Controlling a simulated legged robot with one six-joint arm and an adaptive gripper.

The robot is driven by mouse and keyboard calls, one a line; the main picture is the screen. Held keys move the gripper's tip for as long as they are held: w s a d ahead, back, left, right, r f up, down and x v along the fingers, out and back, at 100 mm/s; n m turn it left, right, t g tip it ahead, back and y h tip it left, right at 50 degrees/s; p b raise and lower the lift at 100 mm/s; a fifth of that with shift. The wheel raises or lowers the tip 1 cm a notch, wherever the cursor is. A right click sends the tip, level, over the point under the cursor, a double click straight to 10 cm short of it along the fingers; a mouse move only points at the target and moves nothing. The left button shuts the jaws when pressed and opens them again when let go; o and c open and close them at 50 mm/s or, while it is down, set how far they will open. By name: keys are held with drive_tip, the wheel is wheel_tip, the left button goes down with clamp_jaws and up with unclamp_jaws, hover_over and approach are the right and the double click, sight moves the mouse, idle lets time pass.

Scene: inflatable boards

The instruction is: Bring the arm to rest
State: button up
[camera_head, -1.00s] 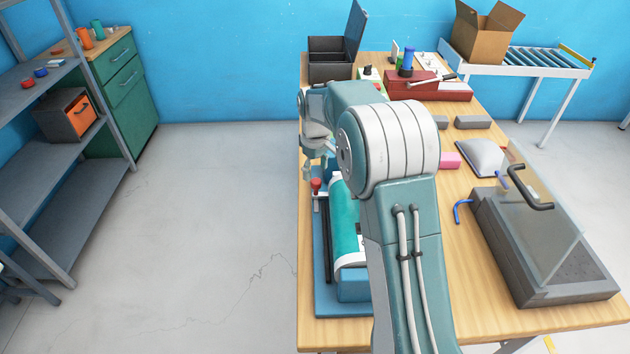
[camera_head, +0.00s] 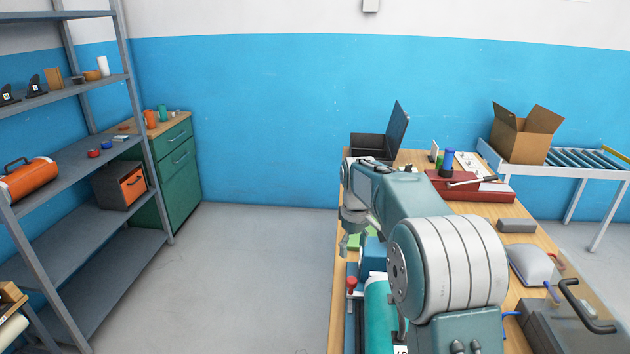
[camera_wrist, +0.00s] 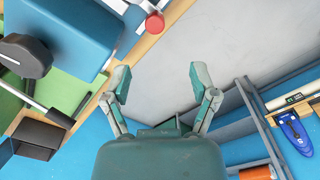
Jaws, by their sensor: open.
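My gripper (camera_head: 347,238) hangs at the left edge of the wooden workbench in the head view, with my arm bent above the bench. In the wrist view my gripper (camera_wrist: 160,80) shows both fingers spread apart. Nothing is between them, and bare grey floor lies behind the gap. My forearm and elbow hide part of the bench top. A teal roll (camera_head: 378,310) lies on the bench under my arm, with a red knob (camera_head: 351,283) to its left.
Grey shelving (camera_head: 75,243) stands at left with a green cabinet (camera_head: 178,170) behind. Open floor (camera_head: 255,270) lies between shelving and bench.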

drive_tip(key=s+r+m+t, duration=0.1)
drive_tip(key=s+r+m, duration=0.1)
drive_tip(key=s+r, duration=0.45)
drive_tip(key=s+r+m+t, duration=0.15)
drive_tip(key=s+r, duration=0.25)
drive_tip(key=s, duration=0.6)
drive_tip(key=s+f+m+t, duration=0.3)
drive_tip(key=s, duration=1.5)
drive_tip(key=shift+d, duration=0.15)
